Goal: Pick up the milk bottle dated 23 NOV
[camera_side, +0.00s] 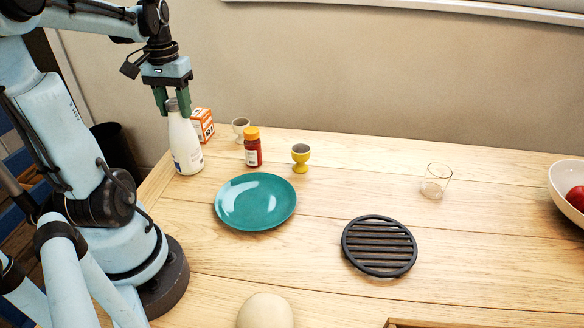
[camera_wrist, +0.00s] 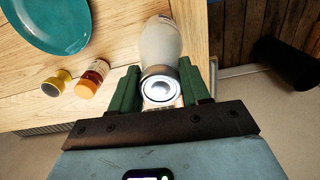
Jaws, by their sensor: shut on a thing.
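The label's date is too small to read in the side view. I cannot tell whether the bottle's base touches the table.
An orange and white box (camera_side: 202,124) stands close behind the bottle. A red jar (camera_side: 253,150) with an orange lid, a yellow egg cup (camera_side: 300,160), a pale cup (camera_side: 240,127) and a teal plate (camera_side: 256,202) are to the right. A black trivet (camera_side: 379,247) lies further right.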

